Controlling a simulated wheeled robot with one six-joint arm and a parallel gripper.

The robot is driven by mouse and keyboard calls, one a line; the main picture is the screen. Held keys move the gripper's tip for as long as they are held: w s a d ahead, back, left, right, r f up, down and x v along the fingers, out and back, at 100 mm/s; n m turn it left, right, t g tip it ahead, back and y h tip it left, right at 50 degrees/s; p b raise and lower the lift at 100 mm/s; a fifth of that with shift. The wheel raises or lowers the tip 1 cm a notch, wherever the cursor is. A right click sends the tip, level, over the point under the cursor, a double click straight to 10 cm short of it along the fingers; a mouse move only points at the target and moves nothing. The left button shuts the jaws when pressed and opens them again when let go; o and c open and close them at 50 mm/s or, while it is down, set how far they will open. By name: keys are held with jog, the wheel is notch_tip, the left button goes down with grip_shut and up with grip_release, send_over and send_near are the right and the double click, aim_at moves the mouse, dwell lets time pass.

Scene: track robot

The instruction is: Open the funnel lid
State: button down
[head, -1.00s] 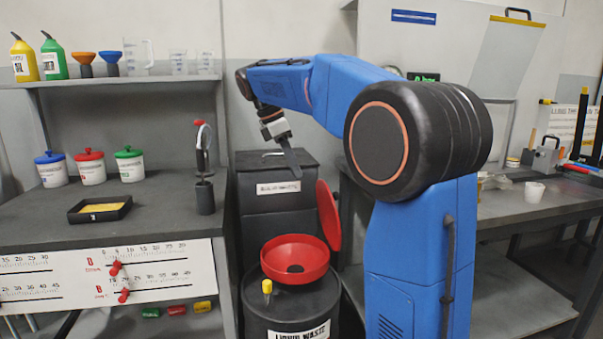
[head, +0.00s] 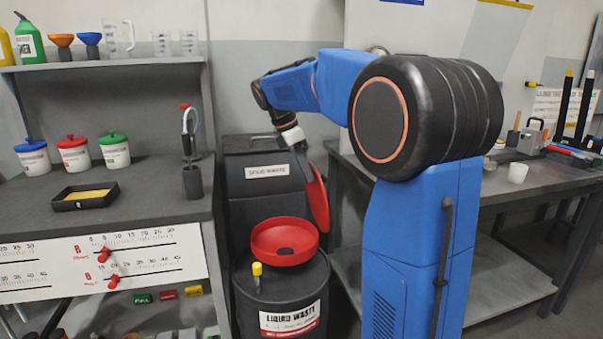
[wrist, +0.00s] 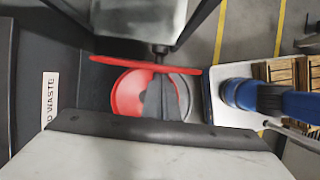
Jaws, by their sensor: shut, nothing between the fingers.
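The red funnel (head: 284,246) sits on top of the black liquid waste drum (head: 285,290). Its red lid (head: 318,200) stands upright, swung open, at the funnel's right side. My gripper (head: 306,168) is shut and empty. It points down close to the lid's upper left edge; I cannot tell whether they touch. In the wrist view the lid shows edge-on as a thin red bar (wrist: 120,62), with the funnel's red bowl (wrist: 126,92) beyond it. Part of the bowl is hidden behind my gripper.
The black solid waste bin (head: 267,200) stands behind the drum. A yellow cap (head: 257,269) sticks up from the drum top. A left bench holds a tray (head: 85,204), lidded tubs and a dark holder (head: 194,182). A right bench (head: 535,185) holds a white cup (head: 518,172).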

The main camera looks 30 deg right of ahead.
aim_at(324, 176)
jog(key=shift+d, duration=0.15)
jog(key=shift+s+d+r+y, duration=0.15)
jog(key=shift+d+y, duration=0.1)
jog(key=shift+d, duration=0.25)
jog(key=shift+s+d+r+y, duration=0.15)
jog(key=shift+d+y, duration=0.1)
jog(key=shift+d, duration=0.25)
jog(key=shift+s+d+y, duration=0.15)
jog(key=shift+s+d, duration=0.1)
jog(key=shift+d, duration=0.6)
jog(key=shift+s+d+y, duration=0.15)
jog(key=shift+s+d, duration=0.1)
jog(key=shift+d, duration=0.55)
jog(key=shift+w+a+r, duration=0.1)
jog(key=shift+w+a, duration=0.05)
jog(key=shift+a, duration=0.25)
jog(key=a, duration=0.1)
jog(key=a+r, duration=0.1)
jog(key=w+a, duration=0.1)
jog(key=shift+a+r, duration=0.1)
jog(key=shift+r, duration=0.15)
notch_tip(324, 176, up, 9)
jog(key=shift+a, duration=0.4)
